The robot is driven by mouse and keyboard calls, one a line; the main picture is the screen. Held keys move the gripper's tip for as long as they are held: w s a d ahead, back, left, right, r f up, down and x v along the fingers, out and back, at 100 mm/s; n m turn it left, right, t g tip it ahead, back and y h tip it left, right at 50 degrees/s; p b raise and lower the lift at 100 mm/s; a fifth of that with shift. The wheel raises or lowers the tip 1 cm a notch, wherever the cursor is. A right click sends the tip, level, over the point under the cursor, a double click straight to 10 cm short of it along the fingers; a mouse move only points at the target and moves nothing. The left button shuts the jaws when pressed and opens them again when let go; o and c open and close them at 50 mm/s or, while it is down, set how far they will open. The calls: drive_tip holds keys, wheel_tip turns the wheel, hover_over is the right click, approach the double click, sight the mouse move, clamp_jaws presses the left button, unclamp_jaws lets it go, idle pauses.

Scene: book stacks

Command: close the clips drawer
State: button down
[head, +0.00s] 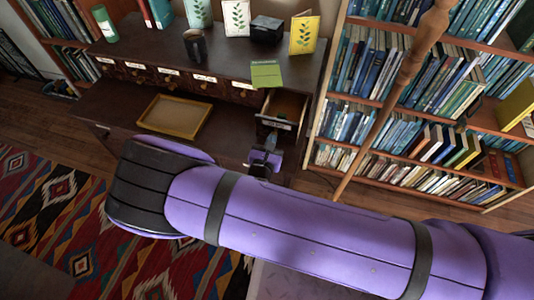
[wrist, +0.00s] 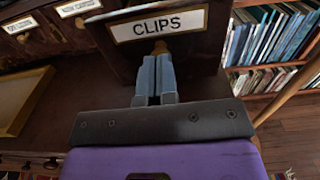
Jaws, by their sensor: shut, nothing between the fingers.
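The clips drawer (head: 281,116) stands pulled out at the right end of a row of small drawers in the dark desk. In the wrist view its front (wrist: 195,50) fills the upper middle, with a white label reading CLIPS (wrist: 157,25) and a brass knob (wrist: 160,47) below it. My gripper (wrist: 156,62) is shut and empty, its fingertips at the knob, just in front of the drawer front. Whether they touch it I cannot tell. In the head view my gripper (head: 266,145) is just below the drawer front, partly hidden by my arm.
A yellow-rimmed tray (head: 175,116) lies on the lower shelf left of the drawer. A wooden pole (head: 398,88) and full bookshelves stand at the right.

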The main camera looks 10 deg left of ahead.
drive_tip(key=w, duration=0.9)
drive_tip(key=w+d, duration=0.1)
drive_tip(key=w, duration=0.4)
drive_tip(key=shift+w, duration=0.3)
drive_tip(key=shift+w+d+r, duration=0.1)
drive_tip(key=shift+w+d, duration=0.05)
drive_tip(key=shift+w, duration=0.1)
drive_tip(key=shift+w+r, duration=0.1)
